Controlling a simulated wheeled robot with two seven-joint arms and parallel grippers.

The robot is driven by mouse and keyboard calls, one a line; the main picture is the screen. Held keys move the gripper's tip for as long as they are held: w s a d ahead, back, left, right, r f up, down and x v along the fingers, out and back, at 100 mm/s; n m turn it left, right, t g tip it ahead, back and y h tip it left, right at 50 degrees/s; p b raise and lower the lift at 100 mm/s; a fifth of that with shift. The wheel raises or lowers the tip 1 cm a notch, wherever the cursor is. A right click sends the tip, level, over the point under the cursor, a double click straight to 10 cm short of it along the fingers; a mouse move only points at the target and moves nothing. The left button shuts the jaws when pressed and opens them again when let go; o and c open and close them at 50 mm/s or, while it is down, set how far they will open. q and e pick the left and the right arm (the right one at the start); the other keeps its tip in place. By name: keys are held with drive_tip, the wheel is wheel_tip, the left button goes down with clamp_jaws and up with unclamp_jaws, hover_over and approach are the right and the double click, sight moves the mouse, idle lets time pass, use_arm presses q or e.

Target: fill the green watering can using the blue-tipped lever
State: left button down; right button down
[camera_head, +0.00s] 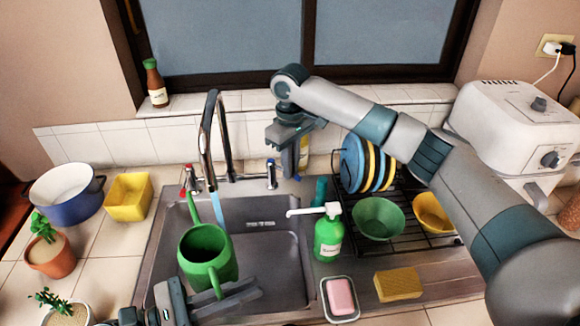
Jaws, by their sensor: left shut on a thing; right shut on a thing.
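The green watering can (205,268) is over the left half of the sink, its open top facing up and its spout toward the tap. My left gripper (213,298) is shut on the can's handle at the front. A light-blue stream of water (212,203) comes down from the curved tap (206,135) to the can's far side; whether all of it enters the opening is unclear. The blue-tipped lever (270,172) stands right of the tap. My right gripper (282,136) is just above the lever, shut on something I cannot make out.
A red-tipped lever (190,178) stands left of the tap. A green soap bottle (328,238) is at the sink's right edge, near a pink soap dish (340,298), a yellow sponge (398,284) and a dish rack (402,243). A yellowish bottle (304,150) is partly behind my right gripper.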

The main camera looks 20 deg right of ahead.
drive_tip(key=c, duration=1.8)
unclamp_jaws()
drive_tip(key=shift+r, duration=0.15)
wheel_tip(320, 180, up, 12)
